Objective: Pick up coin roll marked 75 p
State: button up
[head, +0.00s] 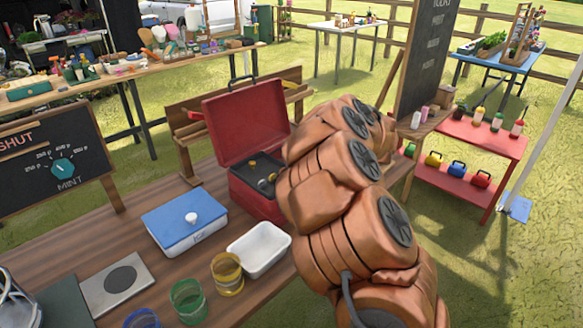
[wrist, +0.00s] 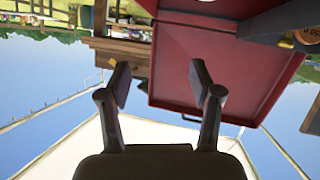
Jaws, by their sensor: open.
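A red cash box (head: 258,203) stands open on the wooden table, its lid (head: 247,122) raised. Small items lie in its dark interior, among them a yellowish one (head: 252,164); I cannot read any 75 p mark, so I cannot tell which is the coin roll. My arm covers the box's right side. In the wrist view, which looks upside down, my gripper (wrist: 160,82) is open and empty, with the red lid (wrist: 215,65) beyond its fingers. A small yellow item (wrist: 286,43) shows near the right edge. In the head view my gripper is hidden behind my arm.
A white tray (head: 286,246), a blue-lidded box (head: 165,212), a yellow jar (head: 228,287) and a green jar (head: 187,306) stand near the cash box. A chalkboard (head: 40,160) with a dial is at left. A red shelf stand (head: 490,145) is at right.

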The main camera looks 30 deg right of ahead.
jog(key=a+f+y, duration=0.1)
jog(key=f, duration=0.1)
jog(key=s+a+f+y, duration=0.1)
jog(key=a+f+g+y, duration=0.1)
jog(key=f, duration=0.1)
jog(key=shift+s+f+n, duration=0.15)
jog(key=shift+f+n, duration=0.15)
jog(key=shift+f, duration=0.05)
jog(key=shift+x, duration=1.3)
jog(key=x, duration=0.4)
jog(key=shift+s+d+f, duration=0.15)
jog(key=shift+d+f, duration=0.1)
jog(key=shift+f, duration=0.1)
jog(key=shift+w+a+f, duration=0.15)
jog(key=shift+w+f, duration=0.05)
jog(key=shift+w, duration=0.25)
grip_shut()
